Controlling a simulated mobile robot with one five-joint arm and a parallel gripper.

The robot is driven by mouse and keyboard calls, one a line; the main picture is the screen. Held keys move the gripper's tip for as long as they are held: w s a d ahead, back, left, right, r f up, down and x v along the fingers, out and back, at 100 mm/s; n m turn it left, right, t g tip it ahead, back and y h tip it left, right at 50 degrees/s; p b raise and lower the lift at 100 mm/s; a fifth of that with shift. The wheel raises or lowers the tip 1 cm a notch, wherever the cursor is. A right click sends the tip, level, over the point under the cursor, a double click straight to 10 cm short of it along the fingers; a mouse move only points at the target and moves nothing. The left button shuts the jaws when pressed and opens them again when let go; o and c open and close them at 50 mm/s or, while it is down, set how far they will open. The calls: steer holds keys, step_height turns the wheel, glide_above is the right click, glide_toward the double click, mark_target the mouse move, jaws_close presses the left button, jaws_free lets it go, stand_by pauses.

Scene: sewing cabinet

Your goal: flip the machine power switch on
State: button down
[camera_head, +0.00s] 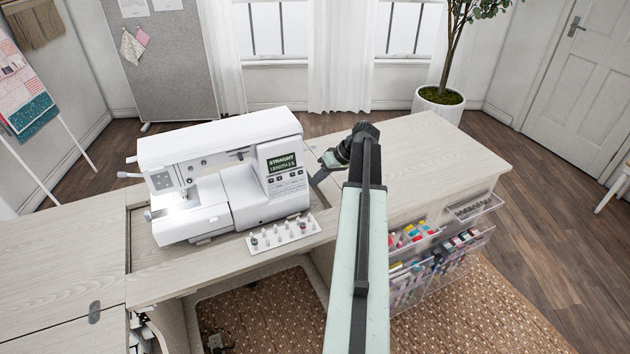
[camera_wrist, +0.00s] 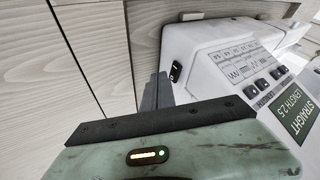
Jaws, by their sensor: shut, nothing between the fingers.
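The white sewing machine (camera_head: 225,175) stands in the cabinet top; its right end shows in the wrist view (camera_wrist: 190,38). The machine power switch (camera_wrist: 175,73) is a small black rocker on that end, seen in the wrist view. It is hidden in the head view. The display (camera_head: 281,162) is lit with "STRAIGHT" and a length line, and a light glows by the needle. My gripper (camera_wrist: 160,78) is shut and empty, its tips just left of the switch in the wrist view; I cannot tell whether they touch it. In the head view my gripper (camera_head: 317,178) is at the machine's right side.
A white tray of small spools or bobbins (camera_head: 283,236) lies in front of the machine. Clear bins of thread (camera_head: 440,258) hang on the cabinet's front right. The cabinet top (camera_head: 410,150) right of my arm is clear. A potted plant (camera_head: 438,104) stands behind.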

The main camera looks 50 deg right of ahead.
steer(key=d, duration=0.1)
steer(key=s+d, duration=0.1)
steer(key=d, duration=0.1)
steer(key=shift+s+d, duration=0.1)
steer(key=shift+s, duration=0.05)
steer(key=s+a+p+v, duration=0.1)
steer(key=p+v, duration=0.7)
steer(key=v, duration=0.2)
steer(key=shift+s, duration=0.1)
